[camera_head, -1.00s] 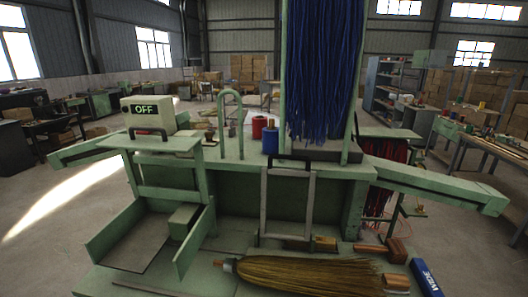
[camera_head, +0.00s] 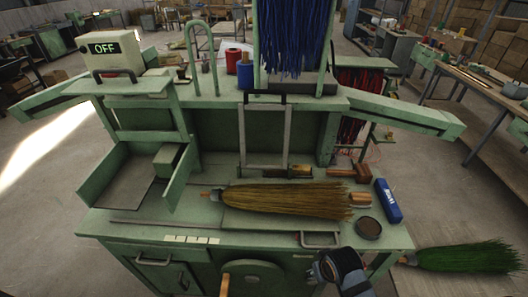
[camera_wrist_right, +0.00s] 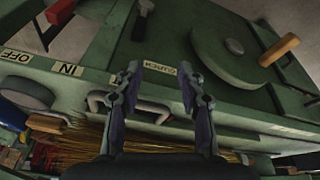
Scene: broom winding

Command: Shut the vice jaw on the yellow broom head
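The yellow broom head (camera_head: 285,199) lies flat on the green bench, bristles to the right; its bristles also show upside down in the right wrist view (camera_wrist_right: 85,138). An upright metal frame with a black top handle (camera_head: 265,99) stands behind it. I cannot tell which part is the vice jaw. A round wheel (camera_head: 255,279) with a wooden handle (camera_head: 225,285) is on the bench front; the wheel shows in the wrist view (camera_wrist_right: 228,52). My right gripper (camera_wrist_right: 160,78) is open and empty, in front of the bench beside a grey bar handle (camera_head: 320,240). My left gripper is not in view.
A blue box (camera_head: 388,201) and a dark round tin (camera_head: 368,228) lie at the bench's right end. A green broom (camera_head: 465,257) sticks out at the lower right. A box marked OFF (camera_head: 108,50) stands at the back left. Blue bristles (camera_head: 296,35) hang behind.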

